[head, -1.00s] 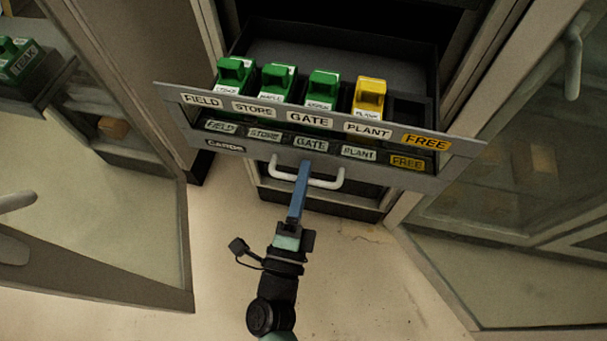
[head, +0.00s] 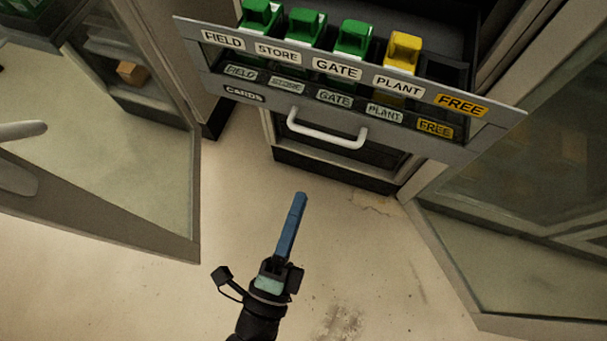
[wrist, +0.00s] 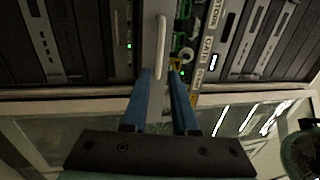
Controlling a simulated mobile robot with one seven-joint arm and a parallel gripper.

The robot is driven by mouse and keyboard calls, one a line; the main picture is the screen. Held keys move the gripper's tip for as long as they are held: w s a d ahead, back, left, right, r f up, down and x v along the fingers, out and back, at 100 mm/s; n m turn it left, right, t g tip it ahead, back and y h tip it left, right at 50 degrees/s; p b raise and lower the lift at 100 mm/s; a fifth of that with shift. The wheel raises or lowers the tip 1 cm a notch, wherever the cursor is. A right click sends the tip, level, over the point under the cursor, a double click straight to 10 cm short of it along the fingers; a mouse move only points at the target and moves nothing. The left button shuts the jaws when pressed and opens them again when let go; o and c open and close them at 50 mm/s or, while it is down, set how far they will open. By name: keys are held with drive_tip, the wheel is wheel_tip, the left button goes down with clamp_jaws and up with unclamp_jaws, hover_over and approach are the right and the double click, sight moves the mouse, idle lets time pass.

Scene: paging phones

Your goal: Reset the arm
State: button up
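My gripper (head: 299,198) has blue fingers and is in front of the open drawer, over bare floor in the head view. It is clear of the white drawer handle (head: 326,136). In the wrist view its two fingers (wrist: 159,75) stand apart with nothing held between them. The handle also shows in the wrist view (wrist: 161,48), beyond the fingertips.
Glass doors stand open at left (head: 120,175) and right (head: 520,255). The floor (head: 390,270) between them is clear.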

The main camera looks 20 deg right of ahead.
idle(0.6)
drive_tip(key=w+a+r+n+t+y+p, duration=0.15)
drive_tip(key=w+r+n+t+y, duration=0.3)
drive_tip(key=r, duration=0.75)
drive_tip(key=w+a+r+n+t+y+p, duration=0.1)
drive_tip(key=w+a+r+n+t+y, duration=0.15)
drive_tip(key=w+r+n, duration=0.65)
drive_tip(key=w+a+r+n+t+y+p, duration=0.1)
drive_tip(key=w+r+n+t+y+p, duration=0.2)
drive_tip(key=r, duration=1.1)
drive_tip(key=s+d+r+n+p, duration=0.1)
drive_tip(key=s+r+n, duration=0.2)
drive_tip(key=r, duration=1)
drive_tip(key=s+r+n+y+p, duration=0.1)
drive_tip(key=s+r+n, duration=0.2)
drive_tip(key=r, duration=1.1)
drive_tip(key=shift+s+d+n+t, duration=0.2)
drive_tip(key=shift+d+n+t, duration=0.15)
drive_tip(key=shift+n, duration=0.8)
